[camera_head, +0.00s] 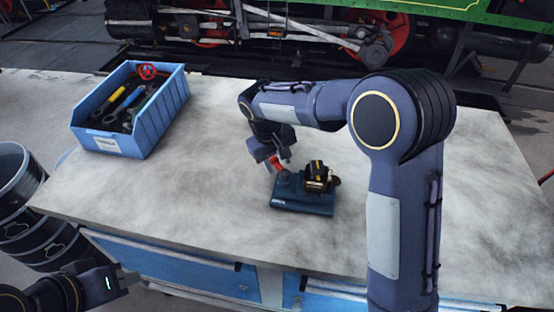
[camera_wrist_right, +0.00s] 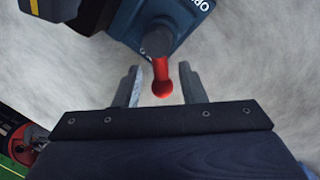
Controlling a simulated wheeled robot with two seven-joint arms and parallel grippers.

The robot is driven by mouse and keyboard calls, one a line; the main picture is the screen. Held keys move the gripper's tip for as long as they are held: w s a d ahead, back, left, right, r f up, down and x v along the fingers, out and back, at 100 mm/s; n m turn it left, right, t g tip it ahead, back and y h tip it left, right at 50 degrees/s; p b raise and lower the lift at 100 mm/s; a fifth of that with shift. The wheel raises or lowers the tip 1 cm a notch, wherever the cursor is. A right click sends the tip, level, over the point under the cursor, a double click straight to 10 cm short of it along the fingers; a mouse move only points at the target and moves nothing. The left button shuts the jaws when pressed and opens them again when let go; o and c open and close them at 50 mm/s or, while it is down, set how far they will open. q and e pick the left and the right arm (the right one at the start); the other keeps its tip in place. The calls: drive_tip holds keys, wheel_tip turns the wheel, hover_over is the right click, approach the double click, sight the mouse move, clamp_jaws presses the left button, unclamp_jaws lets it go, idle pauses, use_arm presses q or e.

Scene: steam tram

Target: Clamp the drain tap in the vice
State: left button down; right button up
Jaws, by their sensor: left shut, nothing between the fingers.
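The dark blue vice (camera_head: 303,198) stands on the workbench; its body also shows in the right wrist view (camera_wrist_right: 178,22). Its jaw block (camera_head: 316,172) is black with yellow marks. A small brownish piece (camera_head: 337,181) shows at the jaws' right side, probably the drain tap, mostly hidden. The vice's red-ended handle (camera_head: 276,163) points up to the left. My right gripper (camera_head: 280,161) is at this handle. In the right wrist view the red end (camera_wrist_right: 162,80) lies between the open fingers, with gaps on both sides. My left gripper (camera_head: 124,278) is shut and empty, beyond the bench's front left edge.
A blue bin (camera_head: 152,118) with tools and a red wheel stands at the bench's back left. The bench top (camera_head: 190,190) is clear between bin and vice. A black drum (camera_head: 25,210) stands on the floor at left. The green steam tram (camera_head: 460,15) is behind.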

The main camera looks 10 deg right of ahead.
wheel_tip(320, 180, up, 8)
drive_tip(key=a, duration=0.1)
drive_tip(key=shift+s+a+f, duration=0.15)
drive_tip(key=shift+s+a, duration=0.1)
idle(0.4)
drive_tip(key=s+d+r+m+t+y, duration=0.15)
drive_tip(key=s+d+r+y, duration=0.25)
drive_tip(key=s+d, duration=0.7)
drive_tip(key=s+f+m+t+y, duration=0.1)
drive_tip(key=s+f+m, duration=0.1)
drive_tip(key=s, duration=0.6)
drive_tip(key=s+f+m+t, duration=0.2)
drive_tip(key=s, duration=0.6)
drive_tip(key=shift+f+y, duration=0.25)
drive_tip(key=shift+y, duration=0.15)
